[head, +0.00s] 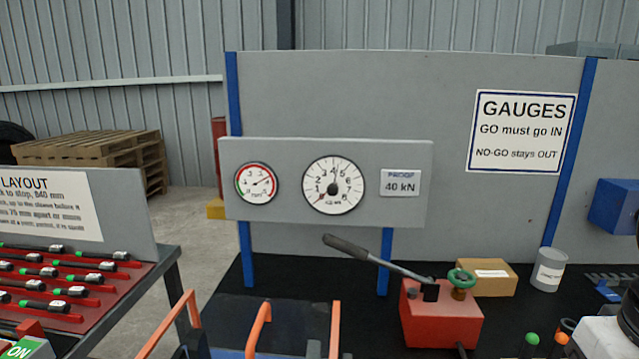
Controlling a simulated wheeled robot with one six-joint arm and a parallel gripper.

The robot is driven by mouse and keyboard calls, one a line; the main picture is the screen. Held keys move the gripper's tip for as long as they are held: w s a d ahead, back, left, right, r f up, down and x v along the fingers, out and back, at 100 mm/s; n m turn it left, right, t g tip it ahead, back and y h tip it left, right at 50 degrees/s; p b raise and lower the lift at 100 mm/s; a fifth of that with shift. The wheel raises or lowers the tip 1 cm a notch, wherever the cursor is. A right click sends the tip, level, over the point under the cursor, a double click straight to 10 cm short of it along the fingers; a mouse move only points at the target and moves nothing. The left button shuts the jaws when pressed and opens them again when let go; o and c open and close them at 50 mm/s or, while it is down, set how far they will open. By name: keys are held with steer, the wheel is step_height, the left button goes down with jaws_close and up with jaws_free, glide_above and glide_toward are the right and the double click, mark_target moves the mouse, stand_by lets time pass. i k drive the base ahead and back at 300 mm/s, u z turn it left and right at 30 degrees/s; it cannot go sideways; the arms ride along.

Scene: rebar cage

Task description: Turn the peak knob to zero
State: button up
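A large white round gauge (347,185) is set in the grey panel in the middle of the head view, with numbers around its face. At its centre is a small dark knob (333,189), which looks like the peak knob. A dark pointer seems to rise from the centre toward the top of the scale; a trace of red shows near the hub. The exact readings are too small to tell. My gripper is not in view; only white and black parts, probably of my arm, show at the lower right edge.
A smaller red-and-green-rimmed gauge (256,184) and a "PROOF 40 kN" plate (400,183) flank the dial. Below stand a red pump (440,318) with a long lever (375,257), a green handwheel (461,279), a cardboard box (487,276), a grey cup (548,270) and orange handles (257,328).

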mark_target(333, 189)
steer(key=z, duration=1.5)
steer(key=k, duration=0.7)
steer(key=u, duration=1)
steer(key=i, duration=0.5)
